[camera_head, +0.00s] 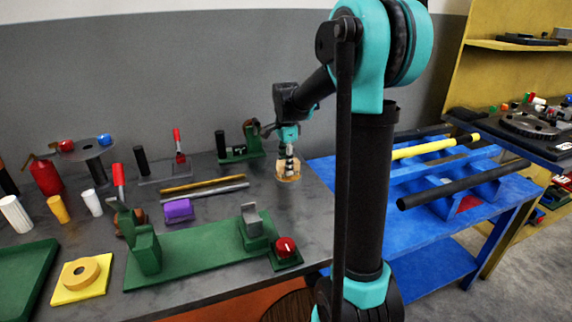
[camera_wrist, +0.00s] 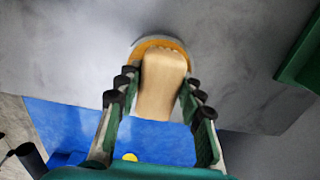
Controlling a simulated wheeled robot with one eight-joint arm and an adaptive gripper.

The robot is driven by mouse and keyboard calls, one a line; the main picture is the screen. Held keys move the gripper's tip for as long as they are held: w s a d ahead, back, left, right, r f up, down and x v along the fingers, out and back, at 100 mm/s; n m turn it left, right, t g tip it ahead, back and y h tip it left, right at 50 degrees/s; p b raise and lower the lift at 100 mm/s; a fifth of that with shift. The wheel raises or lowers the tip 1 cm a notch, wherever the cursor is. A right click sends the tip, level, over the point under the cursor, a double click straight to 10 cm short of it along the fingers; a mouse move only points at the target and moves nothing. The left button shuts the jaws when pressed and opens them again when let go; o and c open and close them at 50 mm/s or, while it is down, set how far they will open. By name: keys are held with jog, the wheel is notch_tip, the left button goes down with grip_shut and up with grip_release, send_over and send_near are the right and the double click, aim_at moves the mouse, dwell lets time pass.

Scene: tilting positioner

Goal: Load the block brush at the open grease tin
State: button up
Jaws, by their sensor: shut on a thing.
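My gripper (camera_head: 289,152) is at the far right part of the grey bench, pointing down. In the wrist view its two fingers (camera_wrist: 159,84) are shut on the sides of a pale wooden block brush (camera_wrist: 162,88). The open grease tin (camera_wrist: 150,42), a round tin with a grey rim and orange-yellow grease, shows just beyond the brush's end. The brush covers part of the tin. In the head view the tin and brush (camera_head: 288,172) appear as a small tan shape under the gripper. Whether the brush touches the grease is hidden.
A green fixture (camera_head: 238,152) stands on the bench left of the gripper. A larger green positioner base (camera_head: 195,255) with a red knob (camera_head: 285,246) lies nearer. A blue table (camera_head: 455,215) with yellow and black bars stands to the right. The bench's right edge is close by.

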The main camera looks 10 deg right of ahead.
jog(key=shift+r, duration=0.1)
jog(key=shift+r, duration=3.4)
